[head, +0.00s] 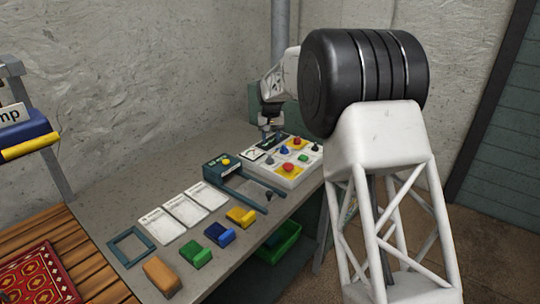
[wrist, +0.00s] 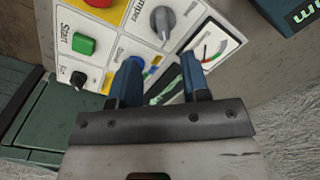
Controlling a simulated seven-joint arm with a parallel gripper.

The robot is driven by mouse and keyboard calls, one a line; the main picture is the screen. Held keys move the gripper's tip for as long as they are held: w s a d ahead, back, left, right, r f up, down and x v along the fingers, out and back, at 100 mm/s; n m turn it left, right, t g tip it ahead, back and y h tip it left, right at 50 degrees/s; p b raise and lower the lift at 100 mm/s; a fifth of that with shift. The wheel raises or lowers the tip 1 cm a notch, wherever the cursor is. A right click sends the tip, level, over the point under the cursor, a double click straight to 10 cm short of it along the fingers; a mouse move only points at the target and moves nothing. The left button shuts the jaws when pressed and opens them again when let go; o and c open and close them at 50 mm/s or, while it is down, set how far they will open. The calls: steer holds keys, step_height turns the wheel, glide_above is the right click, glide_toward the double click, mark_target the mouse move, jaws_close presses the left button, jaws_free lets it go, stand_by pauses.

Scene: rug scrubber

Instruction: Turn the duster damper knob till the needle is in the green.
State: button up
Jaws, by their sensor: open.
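The control panel (head: 266,175) is white with a dark display, buttons and knobs. In the wrist view, a grey knob (wrist: 163,20) stands at the top beside lettering ending in "mper". It looks like the small dark knob (head: 270,159) in the head view. The gauge (wrist: 213,48) is a white dial with red and green arcs, right of that knob; I cannot read its needle surely. It also shows at the panel's left in the head view (head: 252,154). My gripper (wrist: 162,72) has its blue fingers apart and empty, short of the grey knob, over the display side.
A green Start button (wrist: 84,45), a red button (wrist: 98,2) and a small black knob (wrist: 78,80) share the panel. A dark teal box (head: 223,166) with rails stands left of it. Cards (head: 185,210) and coloured blocks (head: 196,256) lie along the bench.

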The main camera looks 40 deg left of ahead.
mark_target(270, 156)
steer(key=shift+s+a+f, duration=0.1)
steer(key=shift+a+f, duration=0.05)
steer(key=shift+a, duration=0.05)
steer(key=shift+f, duration=0.1)
steer(key=shift+f, duration=3.8)
jaws_close()
